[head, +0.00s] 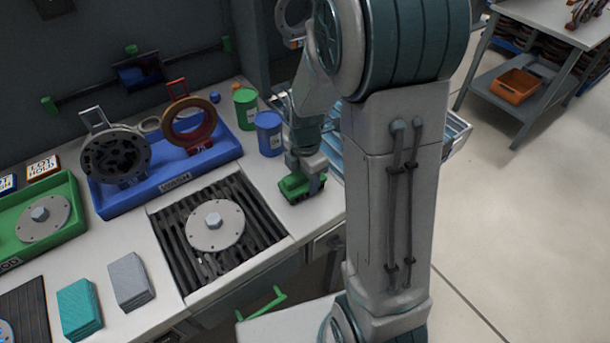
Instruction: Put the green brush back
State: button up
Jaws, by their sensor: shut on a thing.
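The green brush (293,188) is at the right end of the bench, in my gripper (303,180). My gripper points down and is shut on the brush, partly covering it. The brush is low over the bench top near its right edge; I cannot tell whether it touches. A blue can (269,134) stands just behind and to the left of it. A green can (245,109) stands further back.
A metal disc (214,225) lies on a slatted grate left of the brush. A blue tray (130,201) holds ring-shaped parts. A green tray (72,187) and stacked teal (79,308) and grey pads (130,281) are further left. Floor is open at right.

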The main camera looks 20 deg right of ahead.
jog(key=shift+f, duration=0.25)
jog(key=o, duration=0.9)
jog(key=shift+r, duration=0.1)
